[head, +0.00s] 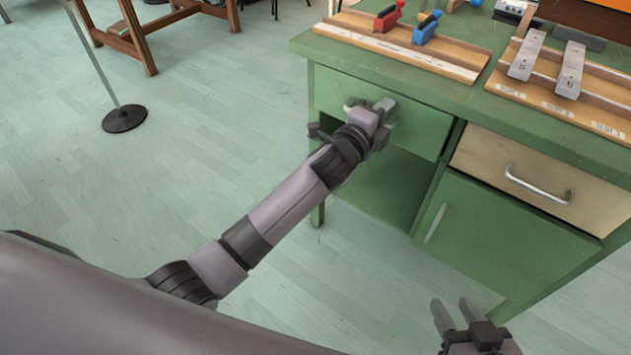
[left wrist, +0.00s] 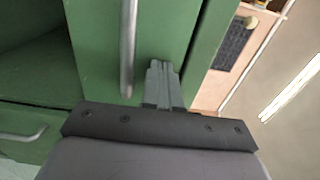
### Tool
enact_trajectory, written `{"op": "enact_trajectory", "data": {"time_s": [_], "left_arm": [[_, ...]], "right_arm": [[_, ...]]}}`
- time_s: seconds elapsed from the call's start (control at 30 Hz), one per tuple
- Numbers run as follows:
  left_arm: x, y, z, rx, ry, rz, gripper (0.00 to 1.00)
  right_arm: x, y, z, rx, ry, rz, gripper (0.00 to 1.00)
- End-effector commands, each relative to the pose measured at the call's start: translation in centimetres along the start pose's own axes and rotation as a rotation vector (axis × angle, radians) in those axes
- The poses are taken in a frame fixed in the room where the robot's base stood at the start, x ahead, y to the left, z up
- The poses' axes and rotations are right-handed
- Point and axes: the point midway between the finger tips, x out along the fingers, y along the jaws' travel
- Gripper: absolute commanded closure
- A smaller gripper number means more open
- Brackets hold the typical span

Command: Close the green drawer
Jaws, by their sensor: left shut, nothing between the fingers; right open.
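The green drawer (head: 425,125) is at the upper left of the green cabinet, below the worktop. Its front looks flush or nearly flush with the cabinet; a small gap cannot be ruled out. My left gripper (head: 387,105) is shut and empty, at the drawer front, and hides most of the handle in the head view. In the left wrist view, the shut fingers (left wrist: 160,75) point at the drawer front (left wrist: 95,35), just right of its metal handle (left wrist: 127,45). Whether they touch it is unclear. My right gripper (head: 452,303) is open and empty, low in front of the cabinet.
A cream drawer (head: 545,180) with a metal handle and a green cupboard door (head: 500,235) are to the right. An open compartment (head: 385,185) lies below the green drawer. Wooden boards with clamps (head: 400,40) and metal bars lie on the worktop. Floor at left is mostly clear.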

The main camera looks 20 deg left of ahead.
Motion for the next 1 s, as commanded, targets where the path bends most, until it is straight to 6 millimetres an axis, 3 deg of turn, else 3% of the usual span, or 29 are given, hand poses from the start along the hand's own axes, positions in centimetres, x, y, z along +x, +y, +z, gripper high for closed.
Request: {"op": "enact_trajectory", "data": {"time_s": [0.33,1.0], "left_arm": [[1.11,-0.06,0.06,-0.001,-0.001,0.0,1.0],[0.97,-0.31,0.7,-0.001,-0.004,-0.001,1.0]], "right_arm": [[-0.02,-0.55,-0.42,-0.005,0.016,-0.012,0.57],[-0.26,-0.32,-0.46,0.001,0.008,-0.005,0.57]]}}
